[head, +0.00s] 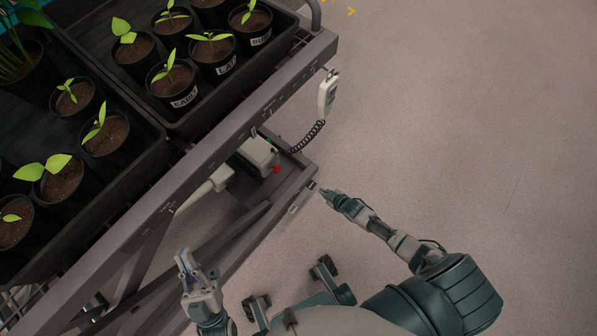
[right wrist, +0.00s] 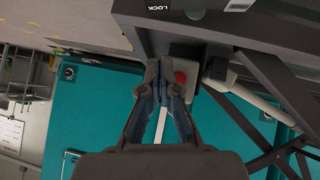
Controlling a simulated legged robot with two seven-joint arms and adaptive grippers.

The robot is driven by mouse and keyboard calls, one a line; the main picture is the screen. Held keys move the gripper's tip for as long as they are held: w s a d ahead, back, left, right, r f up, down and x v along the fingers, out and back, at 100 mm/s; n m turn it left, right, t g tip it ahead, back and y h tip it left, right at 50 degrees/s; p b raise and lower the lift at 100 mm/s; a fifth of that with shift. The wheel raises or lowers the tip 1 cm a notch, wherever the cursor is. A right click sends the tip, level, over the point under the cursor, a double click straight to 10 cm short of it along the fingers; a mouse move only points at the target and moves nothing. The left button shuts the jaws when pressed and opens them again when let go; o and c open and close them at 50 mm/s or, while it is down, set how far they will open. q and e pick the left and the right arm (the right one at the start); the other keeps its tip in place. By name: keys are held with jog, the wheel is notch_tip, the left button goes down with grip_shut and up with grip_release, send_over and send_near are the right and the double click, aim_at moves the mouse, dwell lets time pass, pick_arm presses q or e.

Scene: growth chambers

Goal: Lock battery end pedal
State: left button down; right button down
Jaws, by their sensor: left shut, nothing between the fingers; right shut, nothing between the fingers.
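A grey cart carries a pale battery box (head: 258,155) with a red button (head: 277,170) at its lower end. The red button also shows in the right wrist view (right wrist: 181,77), just right of my fingertips. A small dark piece that may be the pedal (head: 311,186) sits at the corner of the lower frame beam. A "LOCK" label (right wrist: 158,5) shows on the beam in the right wrist view. My right gripper (head: 328,194) is shut and empty beside that corner; contact cannot be told. My left gripper (head: 183,258) is shut and empty, left of the lower beam.
Black trays (head: 152,128) of potted seedlings fill the cart top. A handset (head: 328,94) with a coiled cord hangs from the cart's edge. Caster wheels (head: 325,268) lie near my body. The floor (head: 470,120) on the right is clear. A teal cabinet (right wrist: 92,110) shows in the right wrist view.

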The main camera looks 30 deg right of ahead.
jog(key=shift+r, duration=0.25)
jog(key=shift+f, duration=0.1)
